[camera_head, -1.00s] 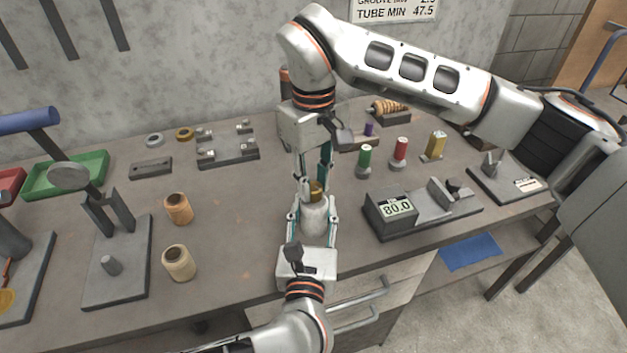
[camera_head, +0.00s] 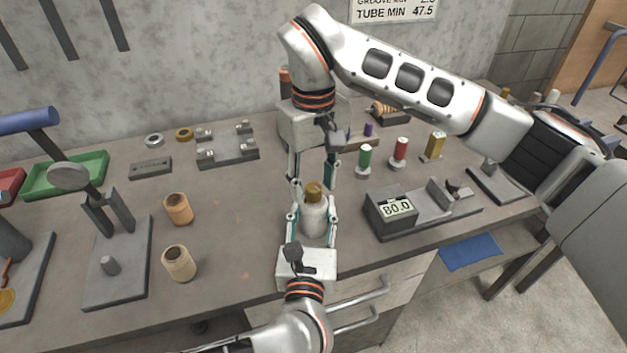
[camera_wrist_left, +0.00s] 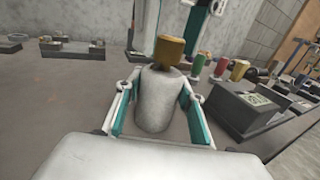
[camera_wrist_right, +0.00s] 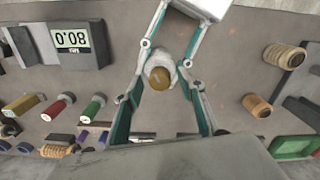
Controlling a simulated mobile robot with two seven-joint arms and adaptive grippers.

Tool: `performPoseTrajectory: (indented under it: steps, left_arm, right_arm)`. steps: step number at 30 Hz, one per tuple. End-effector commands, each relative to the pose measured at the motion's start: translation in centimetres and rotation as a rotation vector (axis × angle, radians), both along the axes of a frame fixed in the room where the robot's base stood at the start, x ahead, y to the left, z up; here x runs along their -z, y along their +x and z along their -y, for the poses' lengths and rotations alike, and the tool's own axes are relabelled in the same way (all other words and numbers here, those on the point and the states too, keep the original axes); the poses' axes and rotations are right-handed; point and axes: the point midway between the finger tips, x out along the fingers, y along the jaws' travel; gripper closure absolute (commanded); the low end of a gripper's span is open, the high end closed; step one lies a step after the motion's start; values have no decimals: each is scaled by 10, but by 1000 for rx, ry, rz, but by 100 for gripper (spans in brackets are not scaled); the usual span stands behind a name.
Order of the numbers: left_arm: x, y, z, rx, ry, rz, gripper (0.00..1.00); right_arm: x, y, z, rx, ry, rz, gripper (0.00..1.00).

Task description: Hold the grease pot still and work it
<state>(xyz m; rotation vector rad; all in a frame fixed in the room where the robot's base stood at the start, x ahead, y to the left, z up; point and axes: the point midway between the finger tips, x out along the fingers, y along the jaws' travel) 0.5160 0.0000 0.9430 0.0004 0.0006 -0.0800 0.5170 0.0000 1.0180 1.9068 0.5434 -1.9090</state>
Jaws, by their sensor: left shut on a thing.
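The grease pot (camera_head: 313,219) is a pale grey-white bottle with a brass cap (camera_head: 314,192), upright near the front edge of the bench. My left gripper (camera_head: 312,214) is shut on its body, one finger on each side; this also shows in the left wrist view, with the pot (camera_wrist_left: 155,100) between the teal pads. My right gripper (camera_head: 312,176) points down from above, its fingers spread open to either side of the cap and apart from it. In the right wrist view the cap (camera_wrist_right: 160,78) shows between the open fingers.
A gauge reading 80.0 (camera_head: 392,210) stands close to the right of the pot. Green (camera_head: 364,160), red (camera_head: 400,150) and yellow (camera_head: 435,146) plugs stand behind it. Two bushings (camera_head: 178,262) and a forked stand (camera_head: 118,270) are at left. Bench between them and the pot is clear.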

Motion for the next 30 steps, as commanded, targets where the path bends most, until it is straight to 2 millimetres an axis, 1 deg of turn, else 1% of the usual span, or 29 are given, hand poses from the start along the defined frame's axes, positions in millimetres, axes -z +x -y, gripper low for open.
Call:
performPoseTrajectory:
  steps: [7,11,14,24,27,30]
  left_arm:
    - [0,0,0,0,1,0,92]
    - [0,0,0,0,1,0,92]
    - [0,0,0,0,1,0,92]
    - [0,0,0,0,1,0,92]
    - [0,0,0,0,1,0,92]
    - [0,0,0,0,1,0,92]
  right_arm:
    - [0,0,0,0,1,1,61]
    - [-7,1,0,0,0,2,61]
    - [-21,2,0,0,0,6,61]
    - [-89,1,0,0,0,5,61]
    - [-104,1,0,1,0,4,61]
    - [-113,0,0,0,0,1,61]
